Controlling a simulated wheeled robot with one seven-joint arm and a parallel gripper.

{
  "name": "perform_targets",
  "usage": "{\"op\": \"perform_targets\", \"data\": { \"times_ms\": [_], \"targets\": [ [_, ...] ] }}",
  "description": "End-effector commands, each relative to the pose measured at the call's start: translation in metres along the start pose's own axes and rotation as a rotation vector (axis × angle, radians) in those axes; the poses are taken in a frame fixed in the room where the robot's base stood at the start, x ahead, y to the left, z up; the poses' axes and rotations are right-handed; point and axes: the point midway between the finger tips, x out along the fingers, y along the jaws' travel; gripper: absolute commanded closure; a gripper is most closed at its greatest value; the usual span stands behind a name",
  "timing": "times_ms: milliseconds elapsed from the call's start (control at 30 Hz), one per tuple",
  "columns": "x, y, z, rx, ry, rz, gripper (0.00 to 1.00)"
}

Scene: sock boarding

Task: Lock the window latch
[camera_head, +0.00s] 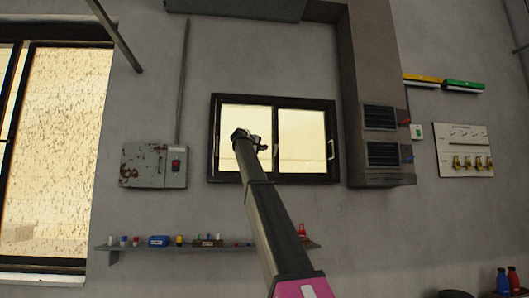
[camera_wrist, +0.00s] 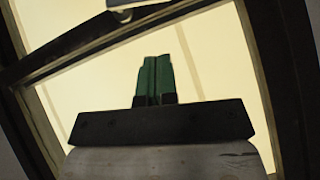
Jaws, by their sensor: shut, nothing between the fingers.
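The dark-framed window (camera_head: 306,100) is on the wall ahead, with two bright panes and a middle upright. A pale handle (camera_head: 331,150) shows on its right side, and a slimmer one is at its left side. My gripper (camera_head: 262,143) is in front of the window, near the middle upright. In the wrist view my gripper (camera_wrist: 155,80) has its green fingers together, empty, over a bright pane. A dark frame bar (camera_wrist: 95,38) crosses above the fingertips.
A grey electrical box (camera_head: 150,165) is left of the window. A shelf (camera_head: 130,247) with small items runs below it, partly behind my arm. A vented duct (camera_head: 372,90) stands just right of the window. A panel with brass fittings (camera_head: 462,140) is farther right.

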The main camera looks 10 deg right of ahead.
Motion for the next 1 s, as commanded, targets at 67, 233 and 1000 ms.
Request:
{"op": "perform_targets", "data": {
  "times_ms": [67,233,1000],
  "targets": [
    [-0.018,-0.001,0.003,0.0,0.0,0.002,1.0],
    [-0.05,0.001,0.003,0.001,0.0,0.001,1.0],
    [-0.086,0.002,0.002,0.0,-0.002,0.001,1.0]
  ]
}}
